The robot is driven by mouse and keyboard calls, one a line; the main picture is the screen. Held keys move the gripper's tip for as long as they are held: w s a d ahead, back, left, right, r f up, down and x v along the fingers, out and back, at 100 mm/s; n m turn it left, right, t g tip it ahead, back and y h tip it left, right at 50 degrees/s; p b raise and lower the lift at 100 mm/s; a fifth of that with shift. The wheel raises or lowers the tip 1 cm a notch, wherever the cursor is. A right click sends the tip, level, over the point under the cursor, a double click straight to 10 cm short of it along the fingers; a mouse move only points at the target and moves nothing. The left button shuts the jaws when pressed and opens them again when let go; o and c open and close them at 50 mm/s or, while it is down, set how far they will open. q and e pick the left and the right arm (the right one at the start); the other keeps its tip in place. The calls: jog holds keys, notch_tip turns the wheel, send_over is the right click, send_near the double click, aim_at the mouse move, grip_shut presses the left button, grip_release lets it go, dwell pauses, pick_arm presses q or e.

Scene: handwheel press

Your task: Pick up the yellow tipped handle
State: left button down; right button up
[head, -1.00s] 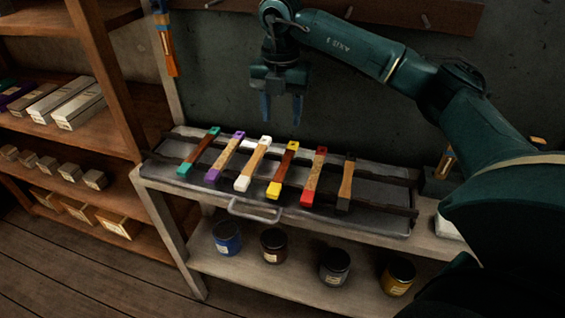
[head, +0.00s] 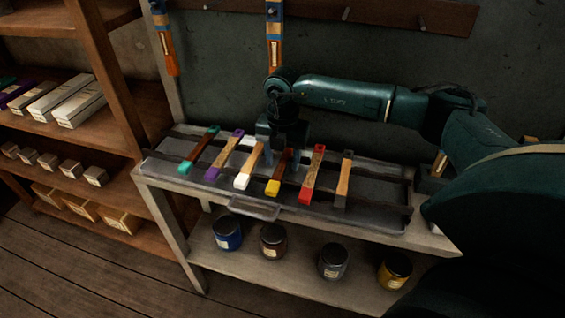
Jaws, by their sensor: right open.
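The yellow tipped handle (head: 274,187) lies on the tray between the white tipped handle (head: 244,180) and the red tipped handle (head: 307,191). Its yellow near end and some of its brown shaft show; its far end is hidden behind my right gripper. My right gripper (head: 280,163) is open and lowered over the handle's upper part, with one finger on each side. I cannot tell whether the fingers touch it. My left gripper is not in view.
Teal (head: 187,167), purple (head: 213,174) and black (head: 341,201) tipped handles lie on the same tray (head: 385,213), close by. A wooden shelf unit (head: 125,110) stands at the left. Several jars, one blue (head: 228,233), stand on the shelf below. Handles hang from the wall rail (head: 400,14).

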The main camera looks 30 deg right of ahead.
jog(key=shift+c, duration=0.4)
grip_shut()
